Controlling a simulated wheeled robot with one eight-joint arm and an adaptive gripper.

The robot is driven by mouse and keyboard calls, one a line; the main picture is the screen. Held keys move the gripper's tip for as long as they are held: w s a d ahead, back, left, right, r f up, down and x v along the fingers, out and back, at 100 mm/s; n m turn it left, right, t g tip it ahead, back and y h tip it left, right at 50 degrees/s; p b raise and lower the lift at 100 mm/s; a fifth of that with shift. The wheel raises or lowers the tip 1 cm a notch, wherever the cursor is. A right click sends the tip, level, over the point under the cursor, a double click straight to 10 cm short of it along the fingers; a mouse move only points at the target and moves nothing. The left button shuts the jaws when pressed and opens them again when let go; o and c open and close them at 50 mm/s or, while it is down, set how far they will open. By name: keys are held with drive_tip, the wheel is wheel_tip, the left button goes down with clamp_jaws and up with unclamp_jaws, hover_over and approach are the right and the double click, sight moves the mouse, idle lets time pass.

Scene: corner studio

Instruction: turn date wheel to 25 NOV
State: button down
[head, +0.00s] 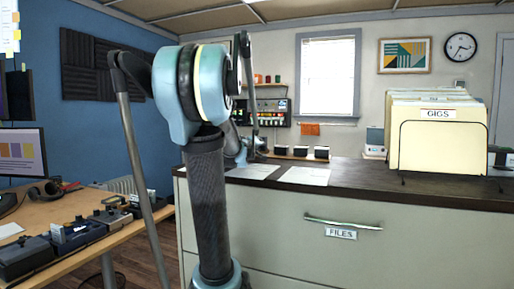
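I cannot make out a date wheel or any date lettering. Three small dark blocks with pale lower edges (300,152) stand in a row on a wooden strip at the back of the dark counter; they are too small to read. My arm's large blue joint and dark grey link fill the left middle of the head view. The far end of my arm, with my gripper (258,147), shows small and partly hidden behind that link, above the counter's left part. Its fingers are not clear, and I cannot tell whether it holds anything.
White papers (304,176) lie on the counter (360,177). A rack of folders marked GIGS (437,135) stands at its right. Below is a cabinet drawer marked FILES (280,230). A wooden desk (75,225) with small dark devices (75,236) is at left.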

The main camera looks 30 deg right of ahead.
drive_tip(key=c, duration=1.7)
unclamp_jaws()
drive_tip(key=shift+v, duration=5.9)
drive_tip(key=shift+a+f, duration=0.1)
